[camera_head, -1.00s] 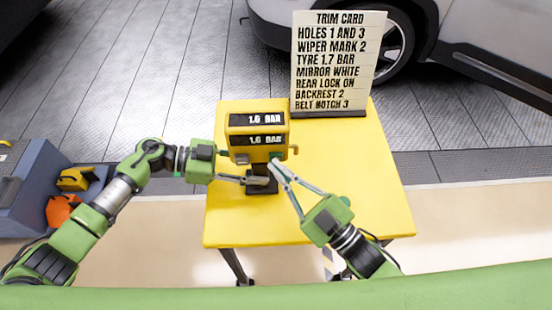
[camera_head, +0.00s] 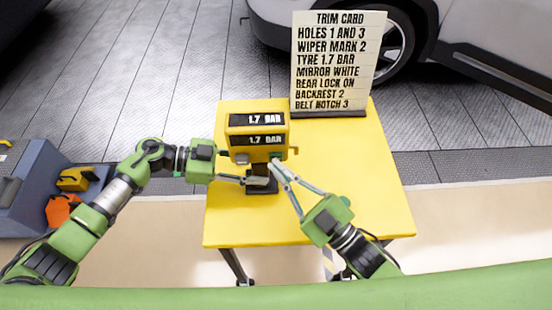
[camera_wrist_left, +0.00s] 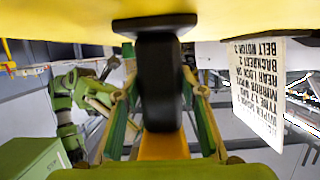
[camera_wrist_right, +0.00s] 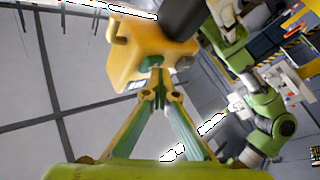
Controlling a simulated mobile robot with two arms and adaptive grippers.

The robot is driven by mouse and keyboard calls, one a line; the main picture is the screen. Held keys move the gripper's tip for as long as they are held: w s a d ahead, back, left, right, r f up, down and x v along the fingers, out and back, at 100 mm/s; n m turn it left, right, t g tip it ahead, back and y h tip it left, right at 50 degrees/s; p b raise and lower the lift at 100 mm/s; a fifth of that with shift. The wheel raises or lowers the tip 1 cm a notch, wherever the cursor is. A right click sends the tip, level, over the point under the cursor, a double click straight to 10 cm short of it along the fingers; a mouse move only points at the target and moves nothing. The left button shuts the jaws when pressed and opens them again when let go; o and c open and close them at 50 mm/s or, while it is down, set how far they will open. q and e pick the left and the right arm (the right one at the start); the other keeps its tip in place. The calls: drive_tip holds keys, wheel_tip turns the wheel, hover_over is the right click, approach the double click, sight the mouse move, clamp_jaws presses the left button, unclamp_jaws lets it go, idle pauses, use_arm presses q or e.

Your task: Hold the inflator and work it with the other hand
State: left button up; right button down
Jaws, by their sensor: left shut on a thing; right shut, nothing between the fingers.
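The yellow inflator (camera_head: 257,122) stands upright on a dark post and base on the yellow table. Its two displays both read 1.7 BAR. My left gripper (camera_head: 262,181) is shut on the inflator's dark post, which fills the space between the fingers (camera_wrist_left: 158,100) in the left wrist view. My right gripper (camera_head: 275,160) is shut and empty, its fingertips at the green button on the lower right of the inflator's front. The right wrist view shows those fingertips (camera_wrist_right: 157,92) at the green part under the yellow body (camera_wrist_right: 140,55); I cannot tell whether they touch.
The trim card (camera_head: 338,60) stands at the table's back right and includes the line TYRE 1.7 BAR. The yellow table (camera_head: 350,190) is bare to the right and in front. A car stands behind it. A blue-grey cart (camera_head: 30,190) with tools is at the left.

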drive_tip(key=shift+s, duration=0.9)
drive_tip(key=shift+s, duration=2.55)
use_arm(q)
drive_tip(key=o, duration=1.1)
drive_tip(key=shift+c, duration=0.2)
drive_tip(key=shift+a, duration=0.15)
